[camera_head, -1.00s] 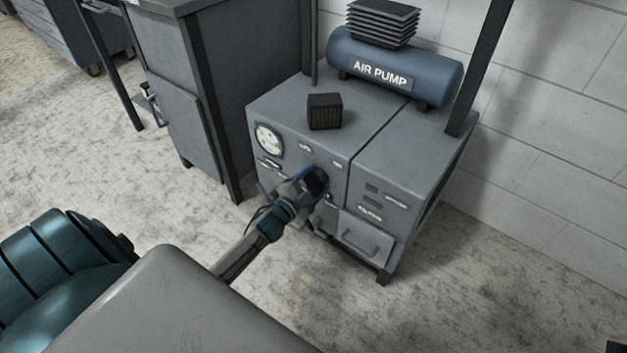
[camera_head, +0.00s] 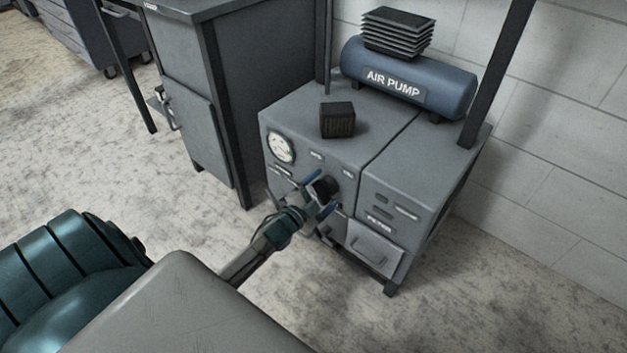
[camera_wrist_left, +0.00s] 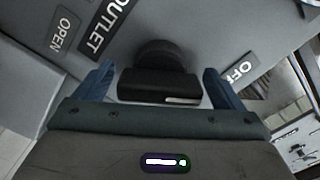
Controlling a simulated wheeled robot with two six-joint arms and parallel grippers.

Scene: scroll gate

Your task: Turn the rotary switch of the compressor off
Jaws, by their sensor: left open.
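The compressor (camera_head: 335,150) is a grey cabinet with a blue air pump tank (camera_head: 410,80) on top. Its black rotary switch (camera_head: 326,187) sticks out of the front panel, and it also shows in the left wrist view (camera_wrist_left: 158,75). My left gripper (camera_head: 322,193) is at the front panel, open, with one blue finger on each side of the switch. In the left wrist view the fingers (camera_wrist_left: 158,84) stand apart from the knob, with a gap on both sides. An "OFF" label (camera_wrist_left: 240,70) is right of the knob and an "OUTLET" label (camera_wrist_left: 106,25) is left. My right gripper is not in view.
A round gauge (camera_head: 281,147) is on the panel's upper left, and a drawer with a handle (camera_head: 374,243) is at lower right. A grey cabinet (camera_head: 215,90) stands to the left. The floor in front is clear.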

